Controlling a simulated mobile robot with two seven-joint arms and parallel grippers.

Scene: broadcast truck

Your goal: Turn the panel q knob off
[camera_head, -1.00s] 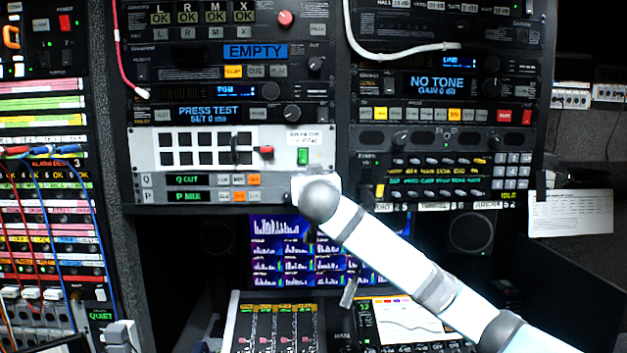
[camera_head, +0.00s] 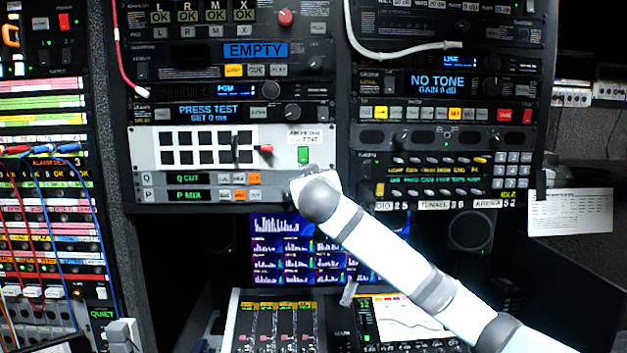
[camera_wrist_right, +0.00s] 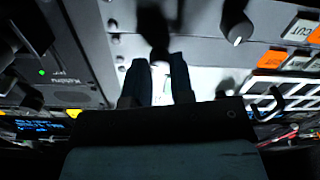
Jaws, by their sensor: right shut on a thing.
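The panel Q row (camera_head: 188,179) has a lit "Q CUT" display and small buttons, above the "P MIX" row (camera_head: 188,195). My right arm reaches in from the lower right and its end covers the right end of these rows in the head view. In the right wrist view, my right gripper (camera_wrist_right: 158,80) has its two dark fingers close together at the panel, around a dark knob (camera_wrist_right: 155,32). Its setting and row are hard to read in the dark. Another dark knob (camera_wrist_right: 237,22) with a white mark stands clear beside it.
A white panel (camera_head: 275,137) with black squares, a red-ended lever (camera_head: 265,149) and a lit green switch (camera_head: 303,155) sits just above. A white cable (camera_head: 400,52) hangs across the right rack. Below are screens (camera_head: 285,255) and a fader desk (camera_head: 275,325).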

